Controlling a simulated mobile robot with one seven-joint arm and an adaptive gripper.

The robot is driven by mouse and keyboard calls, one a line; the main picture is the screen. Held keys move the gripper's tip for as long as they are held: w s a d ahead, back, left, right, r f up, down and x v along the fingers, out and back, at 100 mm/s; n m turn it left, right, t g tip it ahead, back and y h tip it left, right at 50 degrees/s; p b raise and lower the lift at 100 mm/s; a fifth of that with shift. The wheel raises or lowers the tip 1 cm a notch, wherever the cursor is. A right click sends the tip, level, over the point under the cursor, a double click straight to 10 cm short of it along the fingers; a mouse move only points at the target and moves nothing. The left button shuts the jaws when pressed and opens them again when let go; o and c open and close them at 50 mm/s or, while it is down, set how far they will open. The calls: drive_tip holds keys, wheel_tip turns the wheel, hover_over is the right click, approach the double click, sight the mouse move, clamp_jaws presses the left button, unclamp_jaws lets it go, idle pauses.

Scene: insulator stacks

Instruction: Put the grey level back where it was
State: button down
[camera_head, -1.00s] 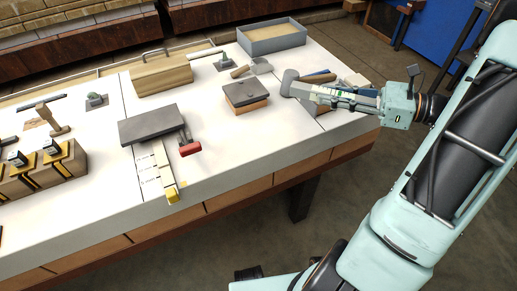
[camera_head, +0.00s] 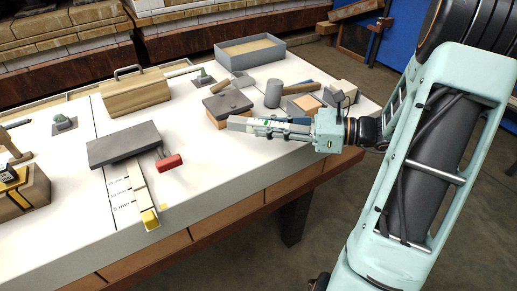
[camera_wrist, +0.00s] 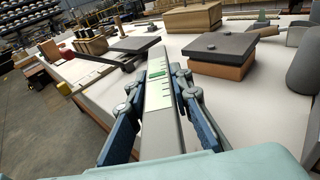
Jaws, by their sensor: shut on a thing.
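The grey level (camera_head: 240,123) is a slim bar with a green vial and a pale label. My gripper (camera_head: 272,127) is shut on it and holds it lengthwise, pointing left over the bench's right front part. In the wrist view the level (camera_wrist: 158,98) runs straight ahead between the blue fingers of my gripper (camera_wrist: 161,78). Its far end points toward a dark slab (camera_wrist: 134,45). The level looks raised above the white bench top (camera_head: 215,190); the height of the gap is hard to tell.
A brick with a dark plate (camera_head: 228,103) stands just behind the level. A grey mallet (camera_head: 273,94) and small blocks (camera_head: 341,92) stand behind my gripper. A dark slab (camera_head: 124,143), marked strip (camera_head: 122,190) and red-handled tool (camera_head: 169,162) lie left.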

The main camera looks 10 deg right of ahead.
sight(259, 150)
drive_tip(key=shift+w+a+f, duration=0.1)
drive_tip(key=shift+a+f, duration=0.35)
drive_tip(key=shift+f, duration=0.05)
drive_tip(key=shift+w+a+f+b, duration=0.1)
drive_tip(key=shift+a+f+b, duration=0.2)
drive_tip(key=shift+f, duration=0.5)
drive_tip(key=shift+w+a+f+b, duration=0.15)
drive_tip(key=shift+f+b, duration=0.25)
drive_tip(key=shift+f, duration=0.35)
drive_tip(key=shift+w+a+f+b, duration=0.1)
drive_tip(key=shift+a+f+b, duration=0.2)
drive_tip(key=shift+f, duration=0.5)
drive_tip(key=shift+d, duration=0.1)
drive_tip(key=shift+f, duration=0.15)
drive_tip(key=c, duration=1.7)
unclamp_jaws()
drive_tip(key=shift+c, duration=0.2)
